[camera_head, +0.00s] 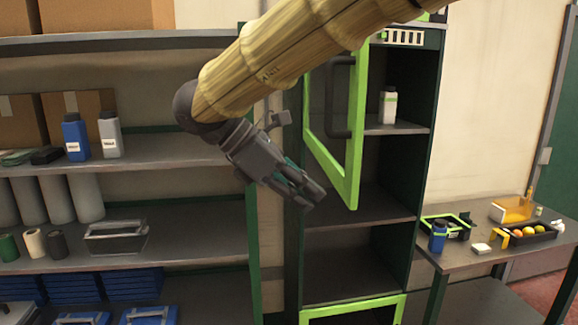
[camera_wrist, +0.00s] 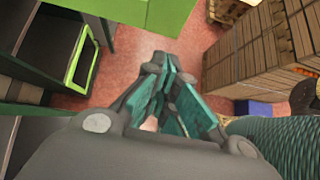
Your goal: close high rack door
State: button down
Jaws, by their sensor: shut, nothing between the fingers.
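The high rack door (camera_head: 356,150) is a bright green frame with a see-through middle and a dark handle (camera_head: 330,100). It stands open, swung out from the upper part of the tall dark rack (camera_head: 428,90). The upper rack opening shows behind it. My gripper (camera_head: 313,197) is shut and empty, pointing down to the right, just left of the door's lower edge. Contact between them cannot be told. In the wrist view my gripper (camera_wrist: 165,65) has its fingers together. My arm covers the door's top left part.
A white bottle (camera_head: 389,106) stands on the rack's upper shelf. A lower green-framed door (camera_head: 350,310) is below. Shelves (camera_head: 190,152) with bottles and bins fill the left. A table (camera_head: 450,258) with small items stands right. The wrist view shows red floor (camera_wrist: 185,50) and wooden crates (camera_wrist: 255,55).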

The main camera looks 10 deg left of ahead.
jog(key=d+p, duration=0.1)
jog(key=d, duration=0.1)
jog(key=w+d+p, duration=0.1)
jog(key=shift+d, duration=0.4)
